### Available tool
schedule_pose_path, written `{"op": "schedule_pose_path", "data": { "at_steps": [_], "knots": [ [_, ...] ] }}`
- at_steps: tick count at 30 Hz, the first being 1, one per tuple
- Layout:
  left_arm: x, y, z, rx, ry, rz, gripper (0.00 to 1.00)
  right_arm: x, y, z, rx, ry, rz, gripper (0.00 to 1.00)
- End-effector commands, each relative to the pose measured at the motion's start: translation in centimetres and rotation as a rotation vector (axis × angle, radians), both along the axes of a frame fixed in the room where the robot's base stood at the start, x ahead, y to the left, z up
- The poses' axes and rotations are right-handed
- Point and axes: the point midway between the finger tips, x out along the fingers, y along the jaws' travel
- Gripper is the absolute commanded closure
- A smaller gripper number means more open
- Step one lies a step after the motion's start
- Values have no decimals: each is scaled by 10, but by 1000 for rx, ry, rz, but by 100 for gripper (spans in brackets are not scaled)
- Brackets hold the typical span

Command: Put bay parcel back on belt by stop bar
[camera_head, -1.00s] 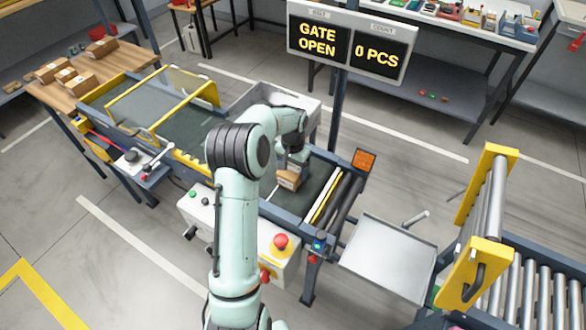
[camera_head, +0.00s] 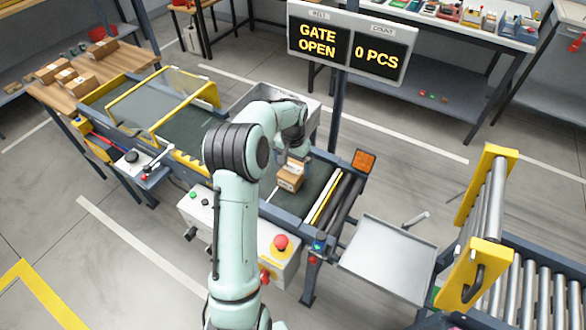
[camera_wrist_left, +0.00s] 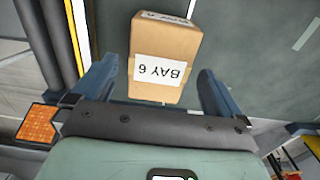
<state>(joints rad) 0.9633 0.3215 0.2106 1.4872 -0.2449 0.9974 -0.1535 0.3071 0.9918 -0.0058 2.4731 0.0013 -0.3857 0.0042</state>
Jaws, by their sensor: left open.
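The bay parcel (camera_head: 291,178), a brown box, sits on the dark belt (camera_head: 314,172) near its right end. In the left wrist view the parcel (camera_wrist_left: 165,55) shows a white label reading "BAY 6", upside down. A yellow bar (camera_head: 324,200), which looks like the stop bar, crosses the belt's end to the right of the parcel. My left gripper (camera_head: 294,160) is just above and behind the parcel in the head view. In the wrist view its open fingers (camera_wrist_left: 158,85) stand on either side of the parcel's near end, with gaps on both sides. My right gripper is not in view.
A sign (camera_head: 346,47) reads "GATE OPEN" and "0 PCS". A grey tray (camera_head: 388,258) lies beyond the belt's end, with a raised yellow-ended roller section (camera_head: 480,225) to its right. A yellow-framed guard (camera_head: 165,100) covers the belt's left part. A control box with a red button (camera_head: 280,241) stands in front.

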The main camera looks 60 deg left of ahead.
Motion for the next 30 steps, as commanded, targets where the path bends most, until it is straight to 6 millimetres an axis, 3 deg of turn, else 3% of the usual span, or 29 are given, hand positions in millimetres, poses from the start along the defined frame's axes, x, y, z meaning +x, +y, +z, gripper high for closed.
{"op": "schedule_pose_path", "data": {
  "at_steps": [6, 12, 18, 30],
  "knots": [
    [1, 1, 51, 4, -5, 0, 0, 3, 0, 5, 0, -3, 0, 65],
    [1, 0, 81, 2, -3, 0, 0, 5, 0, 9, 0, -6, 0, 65],
    [0, 0, 91, -1, -1, -1, 0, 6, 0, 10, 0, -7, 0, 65],
    [0, 0, 91, -1, -1, 0, 0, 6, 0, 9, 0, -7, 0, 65]
  ]
}}
